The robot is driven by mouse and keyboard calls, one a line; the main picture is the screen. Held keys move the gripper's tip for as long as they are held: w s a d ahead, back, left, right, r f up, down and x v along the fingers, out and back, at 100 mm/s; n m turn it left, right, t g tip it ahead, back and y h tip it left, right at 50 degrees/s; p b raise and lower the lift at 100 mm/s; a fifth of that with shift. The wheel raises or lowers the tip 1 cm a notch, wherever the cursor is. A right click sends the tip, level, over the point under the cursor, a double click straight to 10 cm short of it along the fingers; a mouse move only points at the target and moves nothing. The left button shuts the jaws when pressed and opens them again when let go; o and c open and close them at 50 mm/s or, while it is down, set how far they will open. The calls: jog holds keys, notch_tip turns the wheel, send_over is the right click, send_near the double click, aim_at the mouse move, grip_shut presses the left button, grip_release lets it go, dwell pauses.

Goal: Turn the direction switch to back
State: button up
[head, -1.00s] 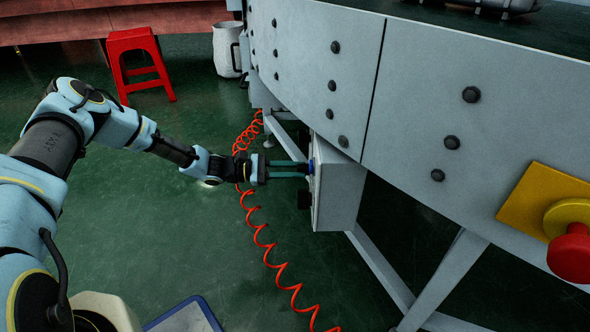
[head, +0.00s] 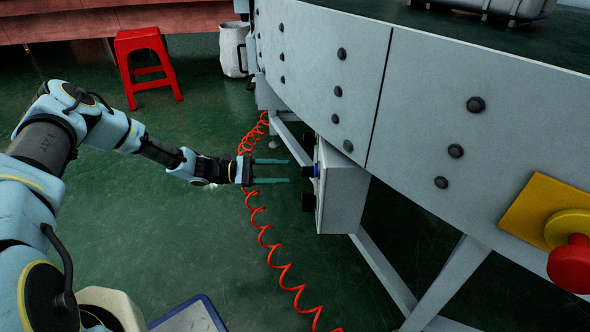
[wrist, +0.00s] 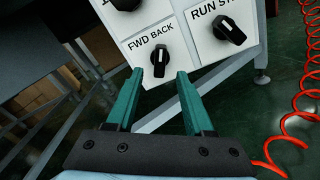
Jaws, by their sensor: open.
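The direction switch (wrist: 159,62) is a black knob on a white panel labelled "FWD BACK" in the wrist view. The knob stands roughly upright relative to its tilted label; I cannot tell for certain which word it points to. My gripper (wrist: 160,74) is open and empty, its two teal fingers on either side of the line to this knob and short of it. In the head view my gripper (head: 287,171) points right at the control box (head: 342,195), with a visible gap between fingertips and box face.
A "RUN ST…" knob (wrist: 229,29) sits right of the direction switch, and another knob (wrist: 126,4) above. A coiled red hose (head: 265,238) hangs below my gripper. A red stop button (head: 570,262) is on the conveyor side at right. A red stool (head: 146,65) stands at back left.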

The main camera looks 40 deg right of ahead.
jog(key=shift+p+v, duration=0.35)
jog(key=shift+v, duration=2.3)
jog(key=s+a+r+m+t+y, duration=0.15)
jog(key=a+r+t+y, duration=0.45)
jog(key=a, duration=0.7)
jog(key=s+a+r+m+t+y, duration=0.1)
jog(key=a+r+m+t+y, duration=0.15)
jog(key=a+r, duration=0.85)
jog(key=s+a+r+m+t+y, duration=0.1)
jog(key=a+r+t+y, duration=0.35)
jog(key=a, duration=1.15)
notch_tip(320, 180, up, 37)
jog(key=p, duration=3.7)
jog(key=shift+w+f+y, duration=0.2)
jog(key=shift+y, duration=0.2)
jog(key=shift+a, duration=0.1)
jog(key=shift+c, duration=0.3)
